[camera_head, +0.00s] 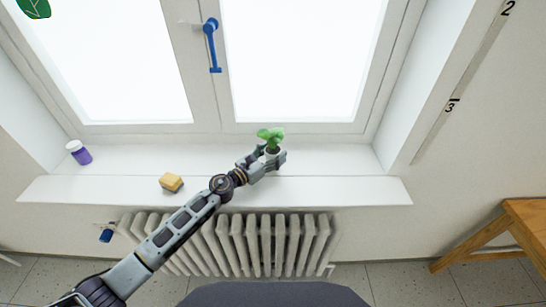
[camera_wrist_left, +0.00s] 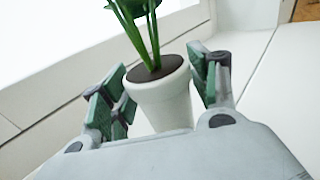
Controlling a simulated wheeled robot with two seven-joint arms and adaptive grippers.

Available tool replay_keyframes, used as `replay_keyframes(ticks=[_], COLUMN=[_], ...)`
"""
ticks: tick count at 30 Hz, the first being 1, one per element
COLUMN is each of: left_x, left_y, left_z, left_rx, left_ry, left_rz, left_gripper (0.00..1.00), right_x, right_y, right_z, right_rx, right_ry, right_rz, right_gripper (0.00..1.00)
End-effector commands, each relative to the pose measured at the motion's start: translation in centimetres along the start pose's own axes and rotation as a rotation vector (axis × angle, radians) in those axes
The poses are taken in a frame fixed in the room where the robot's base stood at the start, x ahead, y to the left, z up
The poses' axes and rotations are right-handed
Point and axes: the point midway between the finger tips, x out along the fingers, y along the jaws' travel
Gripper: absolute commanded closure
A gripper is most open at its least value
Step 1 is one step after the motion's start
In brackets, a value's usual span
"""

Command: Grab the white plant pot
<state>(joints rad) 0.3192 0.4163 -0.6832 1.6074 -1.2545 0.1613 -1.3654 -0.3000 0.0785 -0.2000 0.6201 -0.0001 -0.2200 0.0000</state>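The small white plant pot (camera_wrist_left: 162,95) with dark soil and a green plant (camera_head: 271,138) stands on the window sill, close to the window frame. My left gripper (camera_head: 268,158) reaches it from the front left. In the left wrist view, the pot is between the fingers of my left gripper (camera_wrist_left: 160,92). One finger with green pads is on each side, close to the rim. A pale gap shows between the left finger and the lower pot wall, and the gripper looks open around it. In the head view the pot is mostly hidden by the fingers. My right gripper is not in view.
A yellow sponge (camera_head: 171,182) and a purple jar with a white lid (camera_head: 79,152) are on the white sill (camera_head: 345,188), left of the pot. A radiator (camera_head: 265,243) is below. A wooden table (camera_head: 525,220) is at right. The sill right of the pot is clear.

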Motion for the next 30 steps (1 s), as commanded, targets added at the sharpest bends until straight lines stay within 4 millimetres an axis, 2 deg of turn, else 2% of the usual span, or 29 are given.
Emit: replay_keyframes(ticks=[1,8,20,30], left_x=[0.0,0.0,0.0,0.0], left_y=[0.0,0.0,0.0,0.0], left_z=[0.0,0.0,0.5,2.9], left_rx=[0.0,0.0,0.002,0.004], left_ry=[0.0,0.0,-0.002,-0.002], left_rz=[0.0,0.0,0.0,-0.001], left_gripper=[0.51,0.8,0.8,0.8], right_x=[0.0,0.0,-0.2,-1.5], right_y=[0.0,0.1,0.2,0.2], right_z=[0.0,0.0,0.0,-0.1], right_rx=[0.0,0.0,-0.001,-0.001], right_ry=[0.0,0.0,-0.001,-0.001], right_rz=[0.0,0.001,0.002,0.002], right_gripper=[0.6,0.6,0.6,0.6])
